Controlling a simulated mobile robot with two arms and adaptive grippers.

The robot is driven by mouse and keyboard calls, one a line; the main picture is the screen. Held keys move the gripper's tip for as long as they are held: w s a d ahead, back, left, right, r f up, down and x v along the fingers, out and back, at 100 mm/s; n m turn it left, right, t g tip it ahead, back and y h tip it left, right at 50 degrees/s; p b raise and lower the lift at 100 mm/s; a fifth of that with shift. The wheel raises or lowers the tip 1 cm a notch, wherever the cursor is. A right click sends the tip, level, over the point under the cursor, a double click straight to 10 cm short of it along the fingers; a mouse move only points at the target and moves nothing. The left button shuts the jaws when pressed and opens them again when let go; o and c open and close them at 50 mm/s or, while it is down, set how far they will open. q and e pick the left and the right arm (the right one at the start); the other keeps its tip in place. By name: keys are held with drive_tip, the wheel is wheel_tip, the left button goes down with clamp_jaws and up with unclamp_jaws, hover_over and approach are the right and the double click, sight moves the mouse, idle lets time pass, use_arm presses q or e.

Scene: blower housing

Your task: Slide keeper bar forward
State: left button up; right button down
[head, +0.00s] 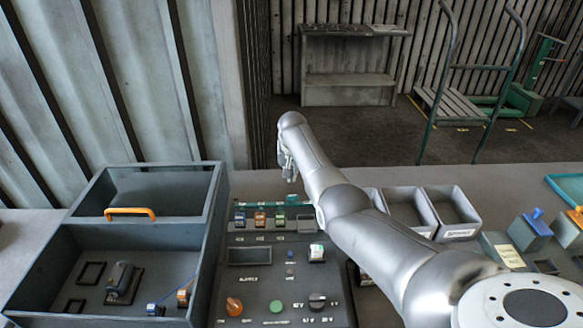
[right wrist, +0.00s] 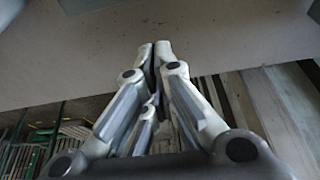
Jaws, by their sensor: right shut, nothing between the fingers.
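A teal bar (head: 262,204), which looks like the keeper bar, runs along the back of the dark control panel (head: 262,268). My right arm reaches in from the right across the panel. My right gripper (head: 288,172) is above and behind the bar's right part, apart from it. In the right wrist view, its fingertips (right wrist: 156,50) are together with nothing between them. My left gripper is out of view.
A dark open box (head: 216,200) with an orange handle (head: 130,213) stands left of the panel. Grey bins (head: 452,210) stand to the right, behind my arm. Colored switch boxes (head: 530,232) are at far right. The bench behind the panel is mostly clear.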

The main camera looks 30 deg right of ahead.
sight(277, 203)
drive_tip(key=shift+b+x, duration=1)
drive_tip(key=shift+x, duration=0.55)
drive_tip(key=s+p, duration=0.1)
drive_tip(key=p, duration=0.1)
drive_tip(key=shift+a+r+p, duration=0.25)
drive_tip(key=shift+a+p, duration=0.05)
drive_tip(key=shift+s+a+r+p, duration=0.1)
drive_tip(key=shift+s+a+p, duration=0.3)
drive_tip(key=shift+s+p, duration=0.5)
drive_tip(key=shift+s+a+p, duration=0.35)
drive_tip(key=shift+p, duration=0.35)
drive_tip(key=shift+f, duration=0.25)
